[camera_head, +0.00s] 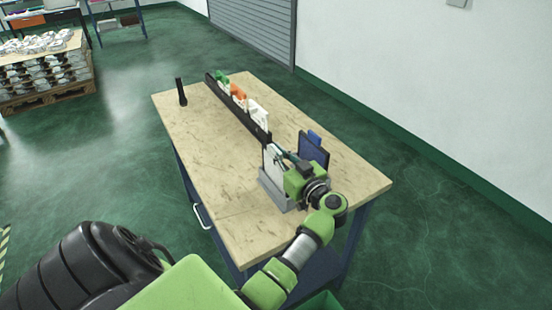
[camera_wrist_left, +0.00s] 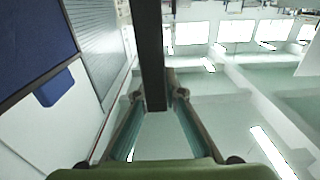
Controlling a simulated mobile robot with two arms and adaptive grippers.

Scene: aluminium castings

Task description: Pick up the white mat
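The white mat (camera_head: 272,160) stands upright in a grey holder (camera_head: 274,191) near the right end of the wooden table. My left gripper (camera_head: 281,156) is at the holder, right beside the white mat, and its body hides part of the mat and holder. In the left wrist view, a dark upright bar (camera_wrist_left: 153,50) runs down between the two fingertips (camera_wrist_left: 158,97). It may be an edge of the mat; I cannot tell. The gap on each side of it is very small, so I cannot see whether the fingers grip it. My right gripper is not in view.
A dark blue panel (camera_head: 313,149) stands behind my gripper; a blue panel also fills the left wrist view's upper left (camera_wrist_left: 32,42). A black rack (camera_head: 234,106) with coloured items runs along the table (camera_head: 205,150). A black upright object (camera_head: 181,92) stands at the far left corner.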

